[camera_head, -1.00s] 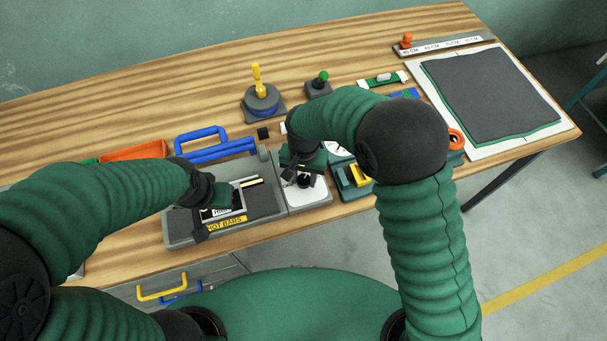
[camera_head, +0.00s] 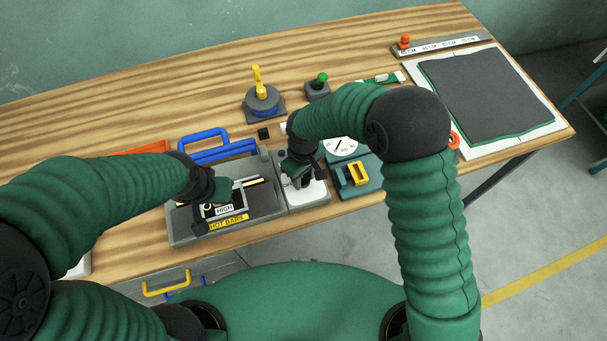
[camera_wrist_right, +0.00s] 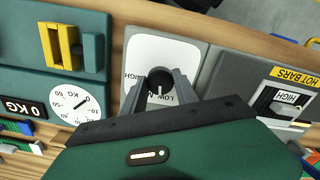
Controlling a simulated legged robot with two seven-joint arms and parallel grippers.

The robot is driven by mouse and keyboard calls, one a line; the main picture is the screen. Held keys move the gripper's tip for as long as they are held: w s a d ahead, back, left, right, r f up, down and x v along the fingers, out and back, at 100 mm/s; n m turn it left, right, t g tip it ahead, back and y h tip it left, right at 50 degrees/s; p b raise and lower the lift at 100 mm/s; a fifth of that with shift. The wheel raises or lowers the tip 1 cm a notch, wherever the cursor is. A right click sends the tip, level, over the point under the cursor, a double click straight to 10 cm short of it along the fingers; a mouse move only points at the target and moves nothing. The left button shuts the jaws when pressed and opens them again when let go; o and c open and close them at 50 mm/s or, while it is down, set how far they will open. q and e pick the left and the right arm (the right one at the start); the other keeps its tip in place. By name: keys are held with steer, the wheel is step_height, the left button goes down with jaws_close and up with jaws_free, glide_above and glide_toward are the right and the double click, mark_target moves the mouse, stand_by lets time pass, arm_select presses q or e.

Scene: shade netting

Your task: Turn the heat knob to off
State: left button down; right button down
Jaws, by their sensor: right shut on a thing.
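The heat knob (camera_wrist_right: 159,78) is round and black with a pale pointer line. It sits on a white plate (camera_wrist_right: 182,53) marked HIGH and LOW, upside down in the right wrist view. The pointer runs down the picture, toward my gripper; any off mark is hidden. My right gripper (camera_wrist_right: 158,86) is shut on the knob, one finger on each side. In the head view my right gripper (camera_head: 298,180) covers the knob. My left gripper (camera_head: 221,190) is over the hot bars unit (camera_head: 262,204), by a HIGH label; its fingers are not clear enough to judge.
A teal scale (camera_head: 348,188) with a yellow handle and round dial stands right of the knob panel. A blue handle (camera_head: 205,138) lies behind the hot bars unit. A yellow lever (camera_head: 259,82) stands farther back. Bare wood lies at the back left.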

steer(key=n, duration=0.2)
steer(key=n+p, duration=0.1)
steer(key=n, duration=0.1)
steer(key=n+p, duration=0.1)
steer(key=n, duration=0.1)
steer(key=shift+w+a+r, duration=0.1)
steer(key=shift+w+r, duration=0.2)
steer(key=n+p, duration=0.1)
steer(key=n, duration=0.3)
steer(key=shift+n, duration=0.3)
steer(key=shift+n+p, duration=0.55)
steer(key=shift+n, duration=0.55)
steer(key=shift+f, duration=0.1)
steer(key=c, duration=1.1)
jaws_free()
steer(key=shift+o, duration=0.8)
steer(key=shift+s+f, duration=0.1)
steer(key=shift+f, duration=0.05)
